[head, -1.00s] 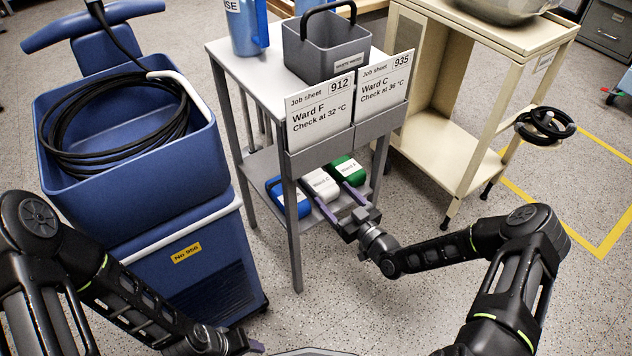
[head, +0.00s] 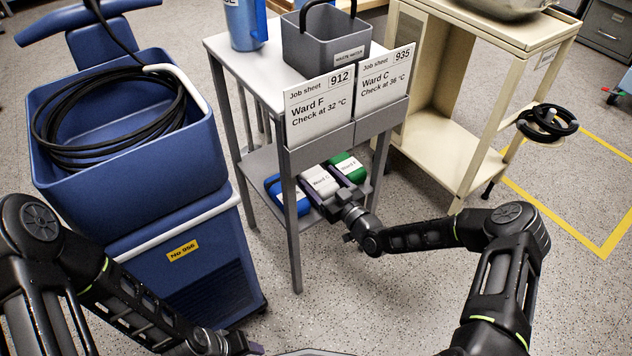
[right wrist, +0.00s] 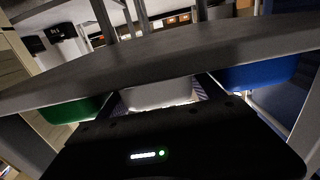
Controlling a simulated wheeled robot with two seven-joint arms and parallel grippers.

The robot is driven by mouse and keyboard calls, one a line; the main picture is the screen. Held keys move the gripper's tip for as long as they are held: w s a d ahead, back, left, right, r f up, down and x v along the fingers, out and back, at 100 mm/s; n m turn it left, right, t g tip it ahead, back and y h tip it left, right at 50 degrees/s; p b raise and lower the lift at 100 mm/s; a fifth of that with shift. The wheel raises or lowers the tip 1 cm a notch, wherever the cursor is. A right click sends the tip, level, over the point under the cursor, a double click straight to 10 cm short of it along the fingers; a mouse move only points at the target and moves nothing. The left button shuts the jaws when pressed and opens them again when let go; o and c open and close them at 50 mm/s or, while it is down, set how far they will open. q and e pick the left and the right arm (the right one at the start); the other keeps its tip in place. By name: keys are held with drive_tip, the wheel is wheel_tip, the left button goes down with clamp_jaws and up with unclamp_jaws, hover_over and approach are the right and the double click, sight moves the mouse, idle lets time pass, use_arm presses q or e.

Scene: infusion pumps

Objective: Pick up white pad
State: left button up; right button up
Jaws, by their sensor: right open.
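The white pad (head: 318,181), labelled "Ward C", lies on the lower shelf of the small grey table, between a blue pad (head: 283,196) and a green pad (head: 349,167). My right gripper (head: 328,188) is open, with its fingers at either side of the white pad's near end; contact is not clear. In the right wrist view the white pad (right wrist: 158,95) shows between the fingers, partly hidden by the gripper body. My left gripper (head: 252,348) is at the bottom edge of the head view, away from the pads; its opening is not clear.
The grey table (head: 238,68) has its top and two job-sheet holders above the pads, and a front leg (head: 292,235) left of my right gripper. A blue cart (head: 120,200) stands left, a cream cabinet (head: 440,150) right. Floor in front is clear.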

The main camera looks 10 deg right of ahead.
sight(321, 180)
idle(0.5)
drive_tip(key=c, duration=1.5)
drive_tip(key=shift+o, duration=0.2)
drive_tip(key=shift+r, duration=0.2)
wheel_tip(321, 180, up, 10)
drive_tip(key=p, duration=0.3)
drive_tip(key=shift+f+p, duration=0.15)
drive_tip(key=shift+p, duration=0.15)
